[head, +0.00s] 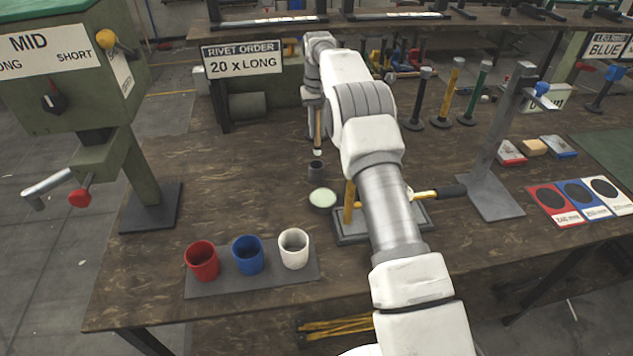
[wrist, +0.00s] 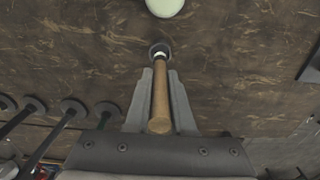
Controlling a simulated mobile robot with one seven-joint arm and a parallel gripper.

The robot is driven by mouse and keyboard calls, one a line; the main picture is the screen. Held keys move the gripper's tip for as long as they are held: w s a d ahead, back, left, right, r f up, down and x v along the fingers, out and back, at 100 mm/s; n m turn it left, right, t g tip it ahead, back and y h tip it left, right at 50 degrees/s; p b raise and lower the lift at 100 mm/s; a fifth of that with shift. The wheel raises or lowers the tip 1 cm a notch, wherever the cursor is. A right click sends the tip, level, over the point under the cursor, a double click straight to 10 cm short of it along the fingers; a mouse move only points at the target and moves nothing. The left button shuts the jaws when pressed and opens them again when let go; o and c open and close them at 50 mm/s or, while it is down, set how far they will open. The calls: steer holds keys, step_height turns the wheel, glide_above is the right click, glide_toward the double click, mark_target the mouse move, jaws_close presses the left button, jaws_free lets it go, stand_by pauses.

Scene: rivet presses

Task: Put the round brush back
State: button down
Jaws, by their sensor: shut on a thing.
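The round brush has a wooden handle (head: 317,122) and a pale tip. It hangs about upright, tip down, in my gripper (head: 314,99). In the wrist view my gripper (wrist: 160,76) is shut with a finger on each side of the handle (wrist: 160,100). A small dark round holder (head: 316,172) stands on the table just below the tip. In the wrist view the tip lines up with the dark holder (wrist: 159,47). In the head view the tip shows above the holder's rim. My arm hides part of the table behind.
A pale green round pad (head: 322,198) lies just in front of the holder. Red (head: 202,261), blue (head: 248,255) and white (head: 294,249) cups stand at the front. Several upright posts (head: 450,92) stand to the right. The table left of the holder is clear.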

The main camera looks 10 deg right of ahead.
mark_target(316, 154)
steer(key=shift+w+f+b, duration=0.3)
steer(key=shift+w+b, duration=0.15)
steer(key=shift+w, duration=0.15)
step_height(316, 154, down, 10)
steer(key=shift+r+b, duration=0.1)
steer(key=shift+b, duration=0.45)
steer(key=shift+f, duration=0.25)
steer(key=c, duration=0.8)
jaws_free()
steer(key=shift+o, duration=0.2)
steer(key=shift+r, duration=0.15)
